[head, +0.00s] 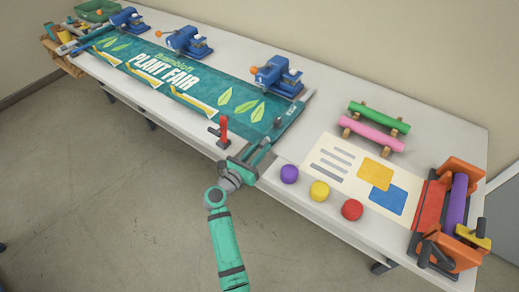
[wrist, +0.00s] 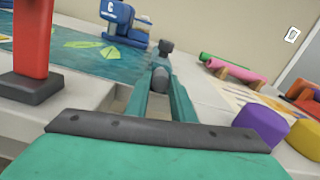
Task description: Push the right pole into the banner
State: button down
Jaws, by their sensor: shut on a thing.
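The green banner (head: 190,80) with "PLANT FAIR" lettering lies flat along the table. At its right end a slim dark pole (head: 295,110) runs along the edge; its near end is hard to tell from my fingers. My gripper (head: 266,147) reaches over the table's front edge at that corner. In the wrist view, the fingers of my gripper (wrist: 160,78) converge and are shut on the pole's dark end (wrist: 166,47). How deep the pole sits in the banner's edge is not clear. The banner (wrist: 85,65) shows left of the fingers.
A red upright handle (head: 224,130) stands close left of my gripper.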

jog(key=c, duration=1.5)
grip_release()
jog(key=shift+w, duration=0.15)
jog(key=v, duration=1.1)
